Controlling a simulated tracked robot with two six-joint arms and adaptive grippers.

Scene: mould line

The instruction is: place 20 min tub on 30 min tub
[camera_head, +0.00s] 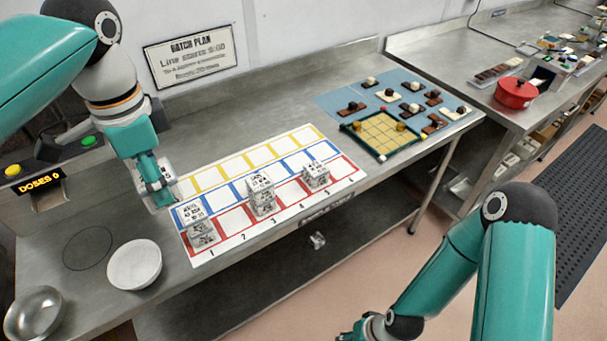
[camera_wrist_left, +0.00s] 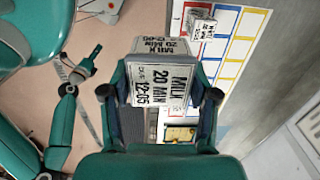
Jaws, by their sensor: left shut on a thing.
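My left gripper (camera_head: 160,188) is shut on the 20 min tub (camera_head: 152,170), a white block whose label reads MILK 20 MIN, DUE 12:05 in the left wrist view (camera_wrist_left: 162,88). It is held at the left edge of the gridded mat (camera_head: 222,222). White printed tubs stand on the mat above the number 1 (camera_head: 198,222), near the middle (camera_head: 261,190) and toward the right (camera_head: 316,174). Their print is too small to tell which is the 30 min tub. My right gripper (camera_head: 352,337) is low at the bottom edge, partly cut off.
A white bowl (camera_head: 134,265) and a metal bowl (camera_head: 34,313) stand at the table's front left. A yellow gridded tray (camera_head: 382,137) and small brown and white pieces lie at the right. A doses display (camera_head: 40,184) stands at the left. Several mat cells are bare.

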